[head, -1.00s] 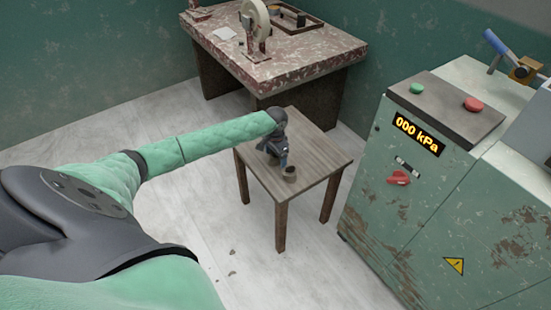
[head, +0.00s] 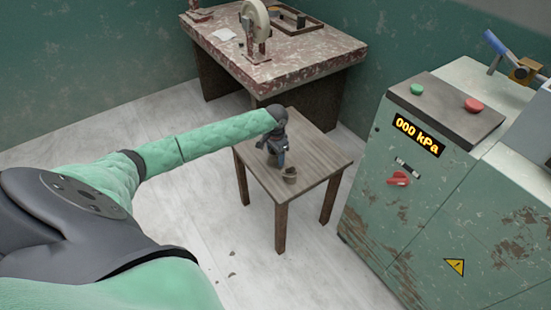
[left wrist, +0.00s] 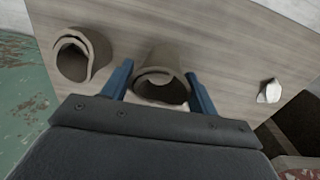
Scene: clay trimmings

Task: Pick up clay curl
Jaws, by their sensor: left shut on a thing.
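A brown-grey clay curl (left wrist: 162,72), a rolled hollow piece, sits between the two blue fingers of my left gripper (left wrist: 160,88) in the left wrist view. The gripper is shut on it; I cannot tell whether it still touches the wood. In the head view my left gripper (head: 279,160) is low over the small wooden table (head: 318,160) and hides the held curl. A second clay curl (left wrist: 84,54) stands apart, to the left in the left wrist view; it also shows in the head view (head: 290,178). My right gripper is not in view.
A small whitish piece (left wrist: 269,91) lies on the wood in the left wrist view. A green press cabinet (head: 400,240) stands right of the small table, and a marbled workbench (head: 280,62) behind it. Small flakes (head: 232,275) lie on the floor.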

